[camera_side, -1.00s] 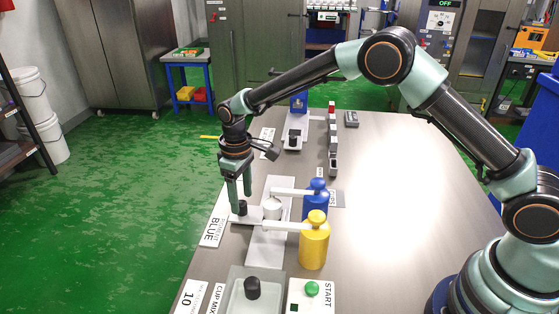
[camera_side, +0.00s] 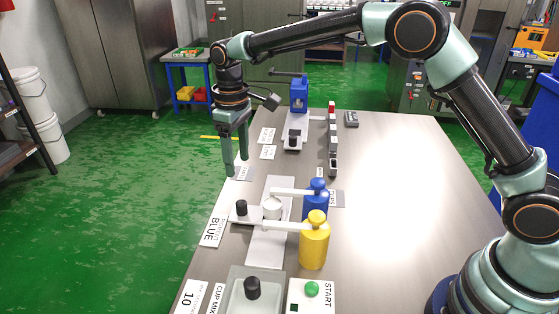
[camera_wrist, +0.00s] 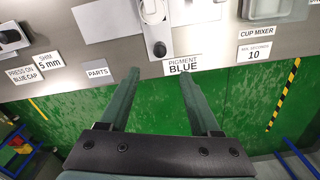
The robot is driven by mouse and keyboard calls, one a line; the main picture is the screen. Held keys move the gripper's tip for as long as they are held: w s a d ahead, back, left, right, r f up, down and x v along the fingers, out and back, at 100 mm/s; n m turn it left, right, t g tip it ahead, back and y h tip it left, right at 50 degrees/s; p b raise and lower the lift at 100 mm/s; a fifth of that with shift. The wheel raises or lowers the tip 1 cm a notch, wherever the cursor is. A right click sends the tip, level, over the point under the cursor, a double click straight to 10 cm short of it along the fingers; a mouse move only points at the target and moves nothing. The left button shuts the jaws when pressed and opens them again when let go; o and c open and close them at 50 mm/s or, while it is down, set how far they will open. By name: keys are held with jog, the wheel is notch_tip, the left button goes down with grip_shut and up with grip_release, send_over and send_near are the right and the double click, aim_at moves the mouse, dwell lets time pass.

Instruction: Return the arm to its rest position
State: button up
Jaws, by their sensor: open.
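My gripper (camera_side: 236,170) is open and empty. It hangs in the air above the left edge of the table, fingers pointing down. In the wrist view my gripper (camera_wrist: 155,76) shows two green fingers spread apart, with table edge and green floor between and beyond them. The black knob (camera_side: 241,208) on its light slide plate stands below and apart from the fingers. It also shows in the wrist view as a dark knob (camera_wrist: 159,49).
The blue dispenser (camera_side: 315,199) and yellow dispenser (camera_side: 314,245) stand on the table (camera_side: 385,220). The cup mixer (camera_side: 252,290) and green START button (camera_side: 312,289) are at the front. A blue press (camera_side: 298,95) stands at the back. The table's right part is clear.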

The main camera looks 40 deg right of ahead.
jog(key=s+d+r+m+t, duration=0.4)
jog(key=s+d+r, duration=0.8)
jog(key=s+d, duration=0.2)
jog(key=s+d+f+m+t, duration=0.1)
jog(key=s+d+f+m, duration=0.1)
jog(key=s, duration=0.5)
jog(key=shift+d+f+t, duration=0.25)
jog(key=shift+d+t, duration=0.05)
jog(key=shift+d, duration=0.35)
